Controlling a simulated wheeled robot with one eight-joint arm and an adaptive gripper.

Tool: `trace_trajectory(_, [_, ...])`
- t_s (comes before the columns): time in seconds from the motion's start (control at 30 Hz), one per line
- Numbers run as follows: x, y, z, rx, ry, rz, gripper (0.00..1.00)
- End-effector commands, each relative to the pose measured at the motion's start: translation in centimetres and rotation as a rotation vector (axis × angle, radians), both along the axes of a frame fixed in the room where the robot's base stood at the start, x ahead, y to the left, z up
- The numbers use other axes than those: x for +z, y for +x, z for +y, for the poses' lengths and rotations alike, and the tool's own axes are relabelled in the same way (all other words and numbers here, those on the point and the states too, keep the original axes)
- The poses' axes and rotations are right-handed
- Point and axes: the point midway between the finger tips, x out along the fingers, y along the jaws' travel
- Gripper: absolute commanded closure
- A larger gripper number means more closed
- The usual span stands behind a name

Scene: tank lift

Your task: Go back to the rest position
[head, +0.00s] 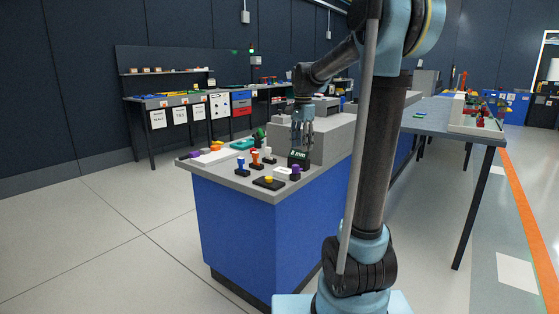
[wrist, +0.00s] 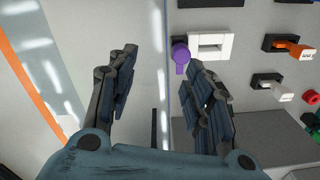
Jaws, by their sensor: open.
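My gripper (head: 302,126) points down above the right part of the blue-sided workbench (head: 237,222), near its grey raised block. In the wrist view my gripper (wrist: 163,85) has its two fingers wide apart with nothing between them but floor and the bench edge. A purple knob (wrist: 181,56) and a white square frame (wrist: 208,46) lie just beyond the right finger. My arm rises on the right in the head view and bends over to the bench.
Several small items stand on the bench, including an orange-topped piece (head: 255,158) and a black plate with a yellow button (head: 269,182). A grey table (head: 440,121) stands to the right. A shelved bench (head: 150,101) is at the back left. Open floor (head: 90,235) lies left.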

Motion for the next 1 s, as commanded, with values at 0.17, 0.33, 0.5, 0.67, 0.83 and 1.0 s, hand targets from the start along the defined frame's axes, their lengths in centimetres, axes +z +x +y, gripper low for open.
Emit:
trace_trajectory(0.17, [-0.9,-5.3,-2.0,0.129,-0.002,-0.023,0.54])
trace_trajectory(0.33, [-2.2,-10.0,-3.5,0.255,-0.007,-0.046,0.54])
trace_trajectory(0.5, [-4.1,-14.6,-4.8,0.381,-0.016,-0.07,0.54])
trace_trajectory(0.67, [-6.4,-18.8,-5.9,0.498,-0.028,-0.09,0.54])
trace_trajectory(0.83, [-9.4,-22.9,-6.8,0.623,-0.044,-0.111,0.54])
trace_trajectory(1.0, [-12.8,-26.8,-7.5,0.746,-0.064,-0.132,0.54])
